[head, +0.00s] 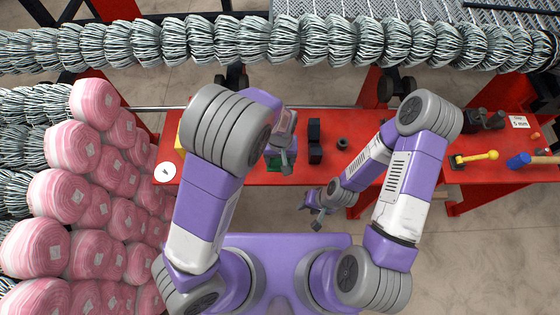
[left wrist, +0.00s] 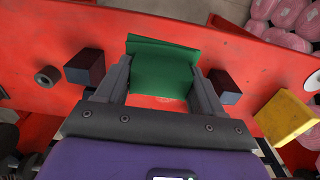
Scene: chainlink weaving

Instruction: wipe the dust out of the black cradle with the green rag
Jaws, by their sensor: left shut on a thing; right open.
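My left gripper (head: 281,160) is shut on the green rag (left wrist: 160,68); in the left wrist view the rag spans both fingers (left wrist: 160,85). Only a little green shows under the gripper in the head view (head: 273,164). A dark block (left wrist: 85,67) stands left of the rag and another (left wrist: 223,86) right of it, apart from each other on the red table. I cannot tell for certain which dark parts make up the black cradle. A pale smudge (left wrist: 168,101) shows below the rag's edge. My right gripper (head: 318,217) is open and empty near the table's front edge.
A dark ring (head: 342,143) lies right of the dark blocks. A yellow block (left wrist: 285,117) stands farther off, left in the head view. Pink yarn rolls (head: 92,178) fill the left. A yellow-handled tool (head: 477,157) and a blue-ended tool (head: 520,160) lie at right.

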